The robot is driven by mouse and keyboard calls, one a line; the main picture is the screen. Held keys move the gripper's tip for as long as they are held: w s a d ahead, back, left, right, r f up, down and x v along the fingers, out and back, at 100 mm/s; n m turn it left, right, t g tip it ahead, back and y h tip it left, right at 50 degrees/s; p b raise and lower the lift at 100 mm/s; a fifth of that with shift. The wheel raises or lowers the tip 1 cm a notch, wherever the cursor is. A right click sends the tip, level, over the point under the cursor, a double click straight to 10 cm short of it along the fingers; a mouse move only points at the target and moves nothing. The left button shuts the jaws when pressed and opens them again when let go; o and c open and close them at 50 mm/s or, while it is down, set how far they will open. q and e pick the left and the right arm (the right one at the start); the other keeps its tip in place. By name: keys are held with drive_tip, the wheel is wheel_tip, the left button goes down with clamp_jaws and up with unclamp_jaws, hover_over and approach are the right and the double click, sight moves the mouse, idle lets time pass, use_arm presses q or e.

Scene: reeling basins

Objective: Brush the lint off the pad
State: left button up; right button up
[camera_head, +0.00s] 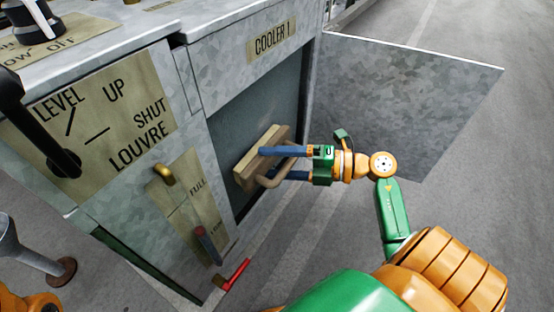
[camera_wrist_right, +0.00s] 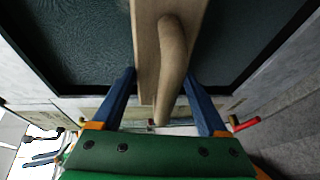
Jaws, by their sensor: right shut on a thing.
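The pad (camera_head: 272,106) is a dark grey-green panel inside the open COOLER 1 bay; it also shows in the wrist view (camera_wrist_right: 75,40). A tan brush (camera_head: 250,165) with a long back and a looped handle lies against or very near the pad's face. It shows in the wrist view (camera_wrist_right: 146,45) with its rounded handle towards me. My right gripper (camera_head: 277,163) is shut on the brush handle, with a blue finger on each side. Its fingers also show in the wrist view (camera_wrist_right: 160,78). I cannot make out lint on the pad. My left gripper is out of view.
The cabinet carries a LOUVRE plate (camera_head: 105,110) with a black lever (camera_head: 62,163), a brass knob (camera_head: 163,174) and a red handle (camera_head: 236,272). The floor at right is clear.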

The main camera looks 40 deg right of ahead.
drive_tip(key=shift+w+a, duration=0.35)
drive_tip(key=shift+w, duration=0.55)
